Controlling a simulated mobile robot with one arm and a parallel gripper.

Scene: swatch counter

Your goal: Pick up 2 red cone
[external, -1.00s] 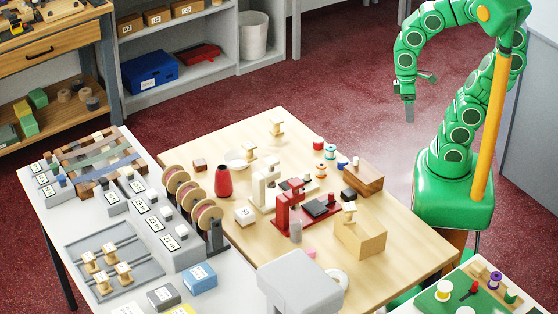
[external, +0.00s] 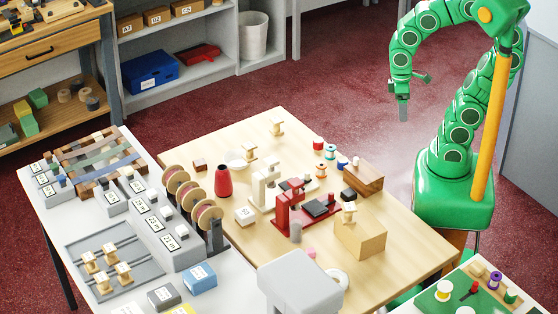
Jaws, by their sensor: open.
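A red cone (external: 224,182), tapered with a dark top, stands upright on the wooden table (external: 270,245), just right of the row of spools. It is the only large red cone I can make out. My gripper (external: 403,111) hangs from the green arm at the upper right, pointing down beyond the table's far right edge. It is well apart from the cone and holds nothing that I can see. Its fingers are small and seen nearly edge-on.
A red machine (external: 296,208) and a white machine (external: 264,183) stand right of the cone. Pinkish spools (external: 207,215) on a stand are close at its left. A wooden box (external: 360,236) and small spools (external: 329,151) lie nearer my arm.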

